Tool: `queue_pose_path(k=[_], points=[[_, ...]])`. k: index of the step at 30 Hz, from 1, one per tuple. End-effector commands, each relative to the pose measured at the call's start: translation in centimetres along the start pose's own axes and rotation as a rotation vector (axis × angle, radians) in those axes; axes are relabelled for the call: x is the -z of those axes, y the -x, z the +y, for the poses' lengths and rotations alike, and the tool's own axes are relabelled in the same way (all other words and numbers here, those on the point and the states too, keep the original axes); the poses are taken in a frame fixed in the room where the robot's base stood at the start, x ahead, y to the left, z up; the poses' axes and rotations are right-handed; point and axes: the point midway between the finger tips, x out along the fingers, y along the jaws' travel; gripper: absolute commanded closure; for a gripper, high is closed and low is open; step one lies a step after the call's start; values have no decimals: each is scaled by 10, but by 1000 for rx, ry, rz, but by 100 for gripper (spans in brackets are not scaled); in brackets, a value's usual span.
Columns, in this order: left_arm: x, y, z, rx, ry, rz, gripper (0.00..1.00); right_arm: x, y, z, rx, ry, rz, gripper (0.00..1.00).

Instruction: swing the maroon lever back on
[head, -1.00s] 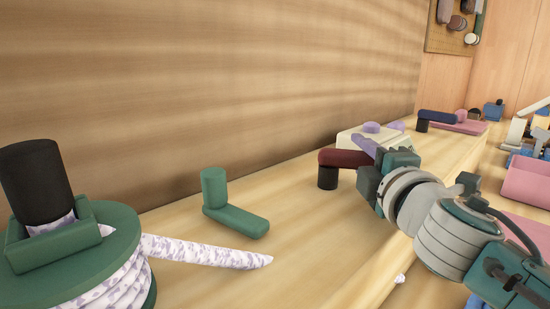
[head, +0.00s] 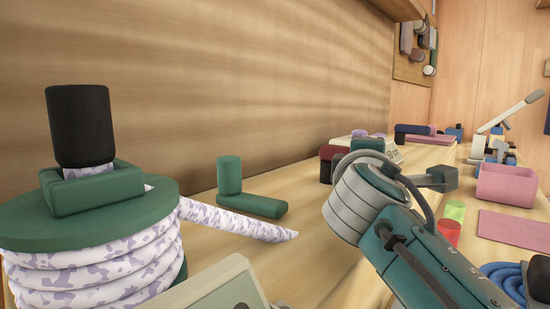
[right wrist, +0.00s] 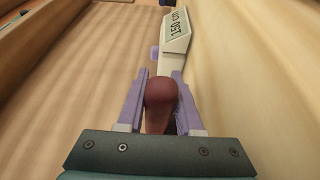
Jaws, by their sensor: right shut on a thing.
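The maroon lever (head: 334,152) is at the far part of the wooden ledge in the head view, with a black upright post (head: 326,171) at its near end. My arm hides much of it. In the right wrist view the lever's rounded maroon end (right wrist: 160,93) sits between the two lavender fingers of my right gripper (right wrist: 160,80), which are shut on it from both sides. In the head view the right gripper's teal body shows beside the lever, but its fingers are hidden. My left gripper is not in view.
A green spool (head: 95,225) with speckled rope stands at the left, its rope tail (head: 240,225) lying on the ledge. A green L-shaped lever (head: 240,200) is nearby. A navy lever (head: 413,130), a pink bin (head: 506,184) and a pale labelled box (right wrist: 176,32) are farther off.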

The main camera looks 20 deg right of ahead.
Motion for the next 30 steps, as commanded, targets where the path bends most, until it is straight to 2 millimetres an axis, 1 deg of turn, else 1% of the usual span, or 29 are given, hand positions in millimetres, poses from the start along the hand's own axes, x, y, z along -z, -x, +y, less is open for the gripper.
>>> queue_pose_path(k=[1, 11, 12, 18, 19, 20, 27, 30], points=[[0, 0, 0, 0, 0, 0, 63, 3, 1, 4, -10, -1, 4, 100], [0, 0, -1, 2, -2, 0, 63, 3, 1, 5, -11, -1, 4, 100], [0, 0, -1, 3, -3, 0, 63, 3, 1, 5, -11, -1, 4, 62], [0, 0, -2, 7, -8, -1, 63, 2, 0, 3, -7, -1, 2, 39], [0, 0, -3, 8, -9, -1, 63, 2, 0, 3, -6, 0, 1, 36], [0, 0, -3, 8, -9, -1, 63, 2, 0, 3, -6, 0, 1, 35], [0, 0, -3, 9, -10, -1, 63, 1, 1, 1, -3, 0, 0, 35], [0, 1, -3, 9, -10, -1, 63, 1, 9, 1, -2, 0, 1, 35]])
